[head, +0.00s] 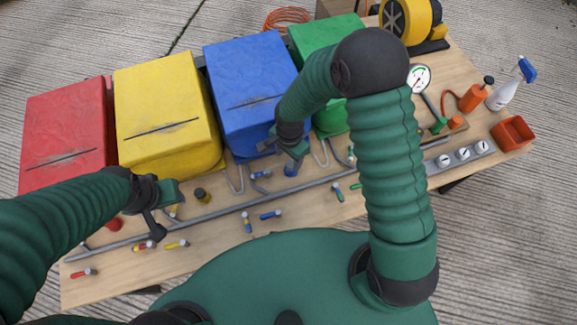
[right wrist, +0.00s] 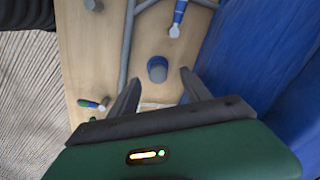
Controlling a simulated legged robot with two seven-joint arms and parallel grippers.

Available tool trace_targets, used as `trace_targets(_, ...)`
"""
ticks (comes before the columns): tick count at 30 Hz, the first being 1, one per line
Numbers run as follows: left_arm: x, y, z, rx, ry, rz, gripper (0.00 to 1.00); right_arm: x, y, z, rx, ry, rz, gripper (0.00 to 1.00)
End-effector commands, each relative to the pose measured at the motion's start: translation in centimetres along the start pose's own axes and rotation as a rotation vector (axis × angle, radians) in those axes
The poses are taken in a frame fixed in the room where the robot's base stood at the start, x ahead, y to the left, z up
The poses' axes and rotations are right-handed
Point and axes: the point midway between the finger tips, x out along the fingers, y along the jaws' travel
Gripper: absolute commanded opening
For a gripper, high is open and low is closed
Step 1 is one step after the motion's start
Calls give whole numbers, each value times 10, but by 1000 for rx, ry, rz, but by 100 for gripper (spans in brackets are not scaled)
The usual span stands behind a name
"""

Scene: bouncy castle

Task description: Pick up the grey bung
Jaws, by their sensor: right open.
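A short upright bung with a grey top and bluish side (right wrist: 157,69) stands on the wooden board in the right wrist view. In the head view it shows as a small blue-sided bung (head: 291,169) just below my right gripper (head: 283,148). My right gripper is open and empty; in the right wrist view its fingertips (right wrist: 160,78) point toward the bung, one to each side of it in the picture, apart from it. My left gripper (head: 157,212) is over the left part of the board; its jaws are too unclear to judge.
Red (head: 65,140), yellow (head: 165,115), blue (head: 250,90) and green (head: 322,37) boxes line the back. A grey pipe (head: 215,213) runs along the board, with several small coloured-handled valves. A gauge (head: 419,78), spray bottle (head: 510,88) and orange tray (head: 512,132) stand right.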

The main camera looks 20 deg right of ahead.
Motion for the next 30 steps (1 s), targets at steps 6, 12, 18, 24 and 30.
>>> trace_targets(6,7,0,2,0,0,0,37,42,3,-6,4,-9,0,56)
trace_targets(12,6,0,2,1,0,0,37,45,2,-5,4,-6,-3,56)
trace_targets(18,6,0,2,1,0,0,37,44,0,-1,4,-1,0,39)
trace_targets(24,6,0,2,0,0,0,37,45,1,-3,3,-4,-2,13)
trace_targets(30,6,0,2,1,0,0,37,45,0,-3,2,-7,-4,0)
